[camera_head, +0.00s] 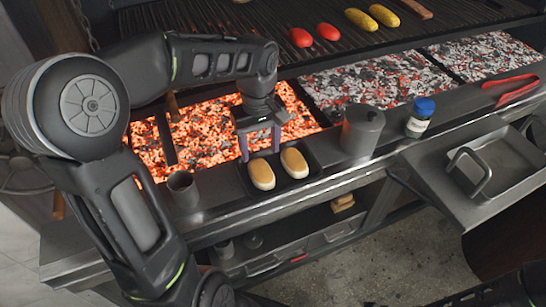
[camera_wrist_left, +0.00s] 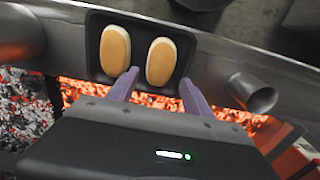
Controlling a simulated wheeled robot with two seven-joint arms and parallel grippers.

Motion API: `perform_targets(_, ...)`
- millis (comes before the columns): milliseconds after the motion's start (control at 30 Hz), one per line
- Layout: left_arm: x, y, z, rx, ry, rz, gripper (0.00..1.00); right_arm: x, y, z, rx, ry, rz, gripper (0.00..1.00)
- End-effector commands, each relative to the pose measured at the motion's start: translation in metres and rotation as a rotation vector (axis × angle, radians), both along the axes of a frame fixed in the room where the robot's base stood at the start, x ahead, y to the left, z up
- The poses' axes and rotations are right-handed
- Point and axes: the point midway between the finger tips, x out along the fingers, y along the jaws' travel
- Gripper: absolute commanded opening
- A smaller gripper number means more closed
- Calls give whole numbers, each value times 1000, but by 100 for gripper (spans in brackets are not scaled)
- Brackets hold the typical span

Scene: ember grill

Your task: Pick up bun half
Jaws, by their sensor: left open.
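Two bun halves lie side by side in a dark tray (camera_head: 313,163) on the grill's front ledge. My left gripper (camera_head: 261,146) is open and empty above the tray's rear edge, fingers pointing down, just behind the bun halves. In the wrist view its two purple fingertips (camera_wrist_left: 159,76) are spread near the right-hand bun half. My right gripper is not visible.
Glowing coals (camera_head: 204,135) lie behind the tray. A metal cup (camera_head: 183,190) stands left of it, and a grey canister (camera_head: 361,132) and blue-capped jar (camera_head: 420,116) stand right. Sausages and red items lie on the grate (camera_head: 215,18). A metal pan (camera_head: 507,160) is at right.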

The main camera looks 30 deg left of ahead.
Motion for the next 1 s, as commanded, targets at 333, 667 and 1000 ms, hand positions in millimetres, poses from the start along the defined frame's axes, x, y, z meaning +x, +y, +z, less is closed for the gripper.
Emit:
perform_targets(333, 0, 0, -1, -1, -1, -1, 59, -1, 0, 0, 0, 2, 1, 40)
perform_targets(667, 0, 0, -26, -1, 0, -2, 59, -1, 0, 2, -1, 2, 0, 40)
perform_targets(1000, -1, 0, -30, -1, 1, -1, 59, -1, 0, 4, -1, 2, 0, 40)
